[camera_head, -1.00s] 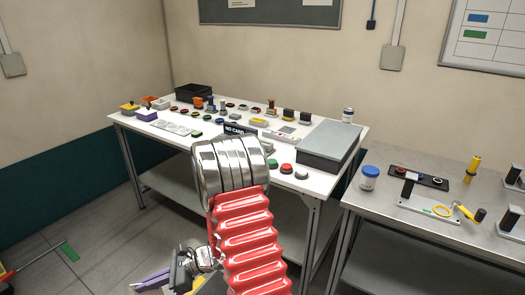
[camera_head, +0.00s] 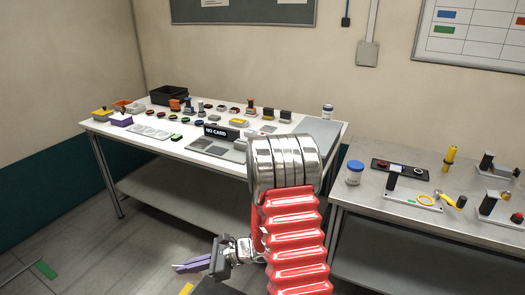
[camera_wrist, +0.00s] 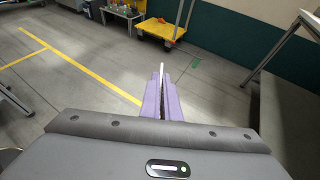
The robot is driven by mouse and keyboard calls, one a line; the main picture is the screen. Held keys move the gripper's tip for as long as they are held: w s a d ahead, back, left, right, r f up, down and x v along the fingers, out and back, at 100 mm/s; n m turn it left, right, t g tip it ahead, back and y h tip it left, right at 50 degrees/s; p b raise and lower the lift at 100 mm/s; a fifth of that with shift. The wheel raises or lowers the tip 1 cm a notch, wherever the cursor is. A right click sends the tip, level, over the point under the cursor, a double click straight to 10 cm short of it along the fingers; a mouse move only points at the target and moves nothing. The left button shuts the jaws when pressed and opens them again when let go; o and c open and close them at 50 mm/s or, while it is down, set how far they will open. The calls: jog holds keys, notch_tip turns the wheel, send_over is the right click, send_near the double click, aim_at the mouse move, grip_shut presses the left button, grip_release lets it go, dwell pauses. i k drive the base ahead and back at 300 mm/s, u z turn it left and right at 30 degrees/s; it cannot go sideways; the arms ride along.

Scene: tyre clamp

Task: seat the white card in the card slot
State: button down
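My gripper (camera_head: 190,266) hangs low in front of the white table in the head view, with its purple fingers pointing left. In the wrist view the purple fingers (camera_wrist: 162,100) are closed on a thin white card (camera_wrist: 161,70), seen nearly edge-on and standing out past the fingertips. In the head view the card is too small to make out. A black "NO CARD" sign (camera_head: 215,132) stands on the white table, with a grey plate-like unit (camera_head: 210,147) in front of it. The card slot itself cannot be made out. My gripper is well apart from the table.
A metal bench (camera_head: 350,200) with a blue-lidded jar (camera_head: 355,172) and fixtures stands right. The wrist view shows open floor and a yellow trolley (camera_wrist: 162,30).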

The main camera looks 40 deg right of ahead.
aim_at(222, 142)
jog(key=z, duration=0.4)
jog(key=i, duration=1)
jog(key=z, duration=0.05)
